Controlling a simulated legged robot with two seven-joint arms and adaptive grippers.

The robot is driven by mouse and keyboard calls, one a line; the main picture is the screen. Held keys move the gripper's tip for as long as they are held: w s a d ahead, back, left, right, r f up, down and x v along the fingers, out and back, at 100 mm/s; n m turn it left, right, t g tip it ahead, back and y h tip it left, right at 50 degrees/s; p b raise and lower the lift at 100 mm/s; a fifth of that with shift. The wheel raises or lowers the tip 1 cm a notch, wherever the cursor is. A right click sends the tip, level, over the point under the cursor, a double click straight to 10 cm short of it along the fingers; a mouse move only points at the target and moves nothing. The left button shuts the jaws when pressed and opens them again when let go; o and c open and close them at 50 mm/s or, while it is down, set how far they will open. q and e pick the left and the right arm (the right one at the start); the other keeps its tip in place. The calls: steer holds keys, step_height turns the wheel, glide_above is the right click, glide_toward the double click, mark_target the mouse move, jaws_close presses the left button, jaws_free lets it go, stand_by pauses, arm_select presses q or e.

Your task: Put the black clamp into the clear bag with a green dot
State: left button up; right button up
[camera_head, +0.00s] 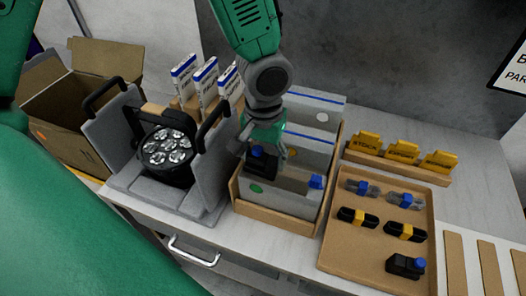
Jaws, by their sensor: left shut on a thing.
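My left gripper (266,140) comes down from the top middle and is shut on a black clamp (262,163), which has a blue part. It holds the clamp low at the mouth of the front clear bag (280,199), which has a green dot at its left and a blue piece at its right top edge. I cannot tell whether the clamp touches the bag. The bag stands in a wooden box (270,219). Another black clamp (403,266) with a blue knob lies on the tray. My right gripper is not in view.
More grey-clear bags with blue strips stand behind in the box. A par can (168,150) sits in a grey foam holder at left, beside an open cardboard box (68,120). The wooden tray (345,258) at right holds several small parts; yellow tags (402,151) stand behind it.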

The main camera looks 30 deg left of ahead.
arm_select(q)
steer(key=shift+f, duration=0.4)
steer(key=shift+w+f, duration=0.1)
steer(key=shift+f, duration=0.05)
steer(key=shift+a, duration=0.15)
steer(key=o, duration=1.7)
steer(key=shift+a, duration=0.1)
steer(key=c, duration=0.3)
steer(key=shift+d, duration=0.2)
steer(key=shift+c, duration=0.2)
